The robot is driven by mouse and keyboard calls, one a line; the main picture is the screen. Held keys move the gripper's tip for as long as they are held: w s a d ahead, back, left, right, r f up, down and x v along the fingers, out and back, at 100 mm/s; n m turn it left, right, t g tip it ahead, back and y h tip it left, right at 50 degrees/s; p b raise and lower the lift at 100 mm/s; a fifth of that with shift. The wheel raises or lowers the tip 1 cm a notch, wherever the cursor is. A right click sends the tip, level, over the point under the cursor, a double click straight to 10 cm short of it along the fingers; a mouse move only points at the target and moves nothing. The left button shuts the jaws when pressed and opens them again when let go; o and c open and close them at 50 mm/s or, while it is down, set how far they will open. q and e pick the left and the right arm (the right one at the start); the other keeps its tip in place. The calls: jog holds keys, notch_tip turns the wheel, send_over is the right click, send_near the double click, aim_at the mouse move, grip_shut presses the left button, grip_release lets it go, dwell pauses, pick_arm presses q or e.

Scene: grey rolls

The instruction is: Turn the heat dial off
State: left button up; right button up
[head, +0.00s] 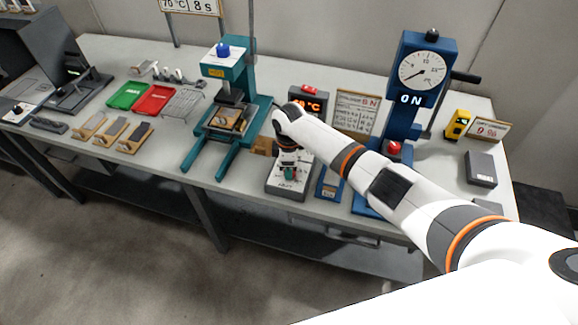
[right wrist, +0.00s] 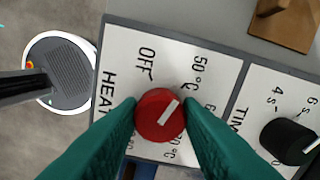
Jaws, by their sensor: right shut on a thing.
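The heat dial (right wrist: 160,115) is a round red knob with a white pointer line on a white panel lettered HEAT (right wrist: 105,95). Its pointer slants to the upper right in the right wrist view, roughly between the 50 °C mark and the partly hidden mark beside it. The OFF mark (right wrist: 147,62) is above the knob. My right gripper (right wrist: 160,118) has its teal fingers closed on both sides of the knob. In the head view my right gripper (head: 290,172) reaches down onto the small control box (head: 287,190). My left gripper is not in view.
A black time dial (right wrist: 288,140) sits beside the heat dial. A red-digit °C display (head: 309,103) stands behind the box. A teal press (head: 226,80) is to its left and a blue gauge stand (head: 405,110) to its right. The green tray (head: 127,95) lies far left.

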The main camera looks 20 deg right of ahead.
jog(key=n, duration=0.4)
jog(key=shift+n, duration=0.3)
jog(key=shift+r+n+b, duration=0.1)
jog(key=shift+n+b, duration=0.4)
jog(key=shift+n, duration=2.1)
jog(key=o, duration=1)
jog(key=shift+c, duration=0.2)
notch_tip(320, 180, up, 12)
jog(key=b, duration=0.2)
